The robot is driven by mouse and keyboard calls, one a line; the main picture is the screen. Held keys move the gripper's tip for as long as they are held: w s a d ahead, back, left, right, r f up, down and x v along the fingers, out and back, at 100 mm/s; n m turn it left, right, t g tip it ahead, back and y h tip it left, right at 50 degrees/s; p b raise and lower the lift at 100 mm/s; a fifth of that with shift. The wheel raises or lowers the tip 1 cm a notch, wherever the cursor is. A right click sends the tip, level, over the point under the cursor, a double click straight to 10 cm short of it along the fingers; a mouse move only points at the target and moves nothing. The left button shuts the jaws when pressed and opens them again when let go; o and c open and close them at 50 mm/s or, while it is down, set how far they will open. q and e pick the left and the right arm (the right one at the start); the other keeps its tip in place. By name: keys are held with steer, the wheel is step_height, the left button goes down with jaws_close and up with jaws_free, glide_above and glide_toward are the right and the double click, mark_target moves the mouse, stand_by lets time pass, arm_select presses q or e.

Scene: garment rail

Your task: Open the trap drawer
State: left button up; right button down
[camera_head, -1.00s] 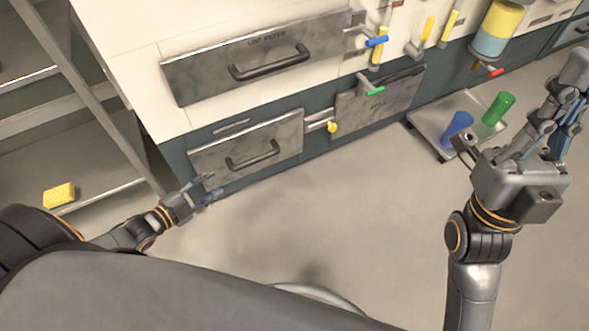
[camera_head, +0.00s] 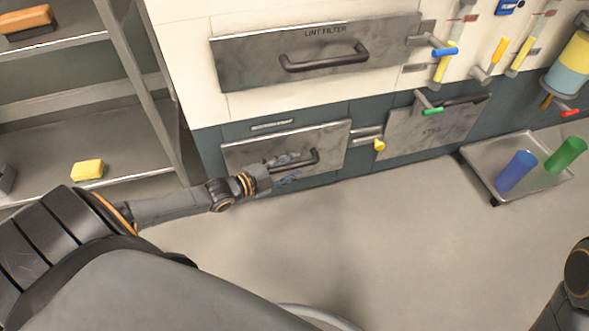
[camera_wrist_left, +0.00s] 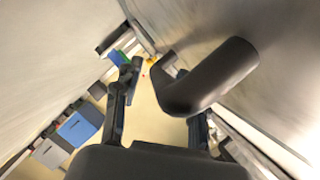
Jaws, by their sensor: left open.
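The lower left drawer front (camera_head: 330,138) is a grey metal panel with a dark bar handle (camera_head: 314,157); it looks closed, and no label on it can be read. My left gripper (camera_head: 290,169) is open at this handle, its fingers overlapping the handle's left part in the head view. In the left wrist view the handle (camera_wrist_left: 208,78) is large and close, between or just in front of the spread fingers (camera_wrist_left: 160,105); I cannot tell which. My right gripper is out of view.
Above is a panel marked LINT FILTER (camera_head: 240,62) with its own handle. A yellow-knobbed lever (camera_head: 379,146) sits right of the lower drawer. A tray (camera_head: 483,157) with blue and green cups stands right. A shelf holds a yellow sponge (camera_head: 88,170). The floor in front is clear.

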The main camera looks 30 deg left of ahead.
arm_select(q)
steer(key=shift+w+d+f, duration=0.1)
steer(key=shift+w+d, duration=0.1)
steer(key=shift+w, duration=0.4)
jaws_close()
steer(key=shift+s, duration=0.1)
